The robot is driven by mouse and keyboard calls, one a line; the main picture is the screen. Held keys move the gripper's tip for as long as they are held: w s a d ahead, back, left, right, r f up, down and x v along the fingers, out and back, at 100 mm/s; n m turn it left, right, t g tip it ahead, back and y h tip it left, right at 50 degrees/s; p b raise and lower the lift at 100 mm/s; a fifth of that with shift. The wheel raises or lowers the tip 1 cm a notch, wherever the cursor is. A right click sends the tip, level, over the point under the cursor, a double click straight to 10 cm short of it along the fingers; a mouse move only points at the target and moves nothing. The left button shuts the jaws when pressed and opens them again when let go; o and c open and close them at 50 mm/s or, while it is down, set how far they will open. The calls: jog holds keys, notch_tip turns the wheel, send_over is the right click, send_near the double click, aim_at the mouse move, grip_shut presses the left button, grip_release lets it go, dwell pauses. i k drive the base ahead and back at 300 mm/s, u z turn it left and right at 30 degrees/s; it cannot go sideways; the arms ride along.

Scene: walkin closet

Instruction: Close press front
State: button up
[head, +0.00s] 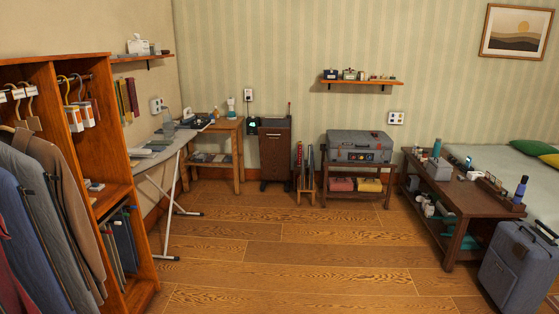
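An upright press with a brown wooden front (275,155) and a dark frame stands on the floor against the back wall, left of centre in the head view. Its front panel faces me and looks upright; I cannot tell from here whether it stands slightly ajar. A grey boxy appliance (352,141) with a small lit control panel sits on a low wooden stand to its right; it may also be a press, and its lid looks down. My gripper is not in view.
An ironing board (165,155) and an open wardrobe (125,190) with hanging clothes are at left. A small table (239,155) and a narrow rack (305,175) flank the upright press. A low brown table (455,196) and a suitcase (512,268) are at right. The middle floor (300,250) is clear.

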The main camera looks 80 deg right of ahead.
aim_at(274, 142)
jog(key=z, duration=2.55)
jog(key=i, duration=2.1)
jog(key=u, duration=0.25)
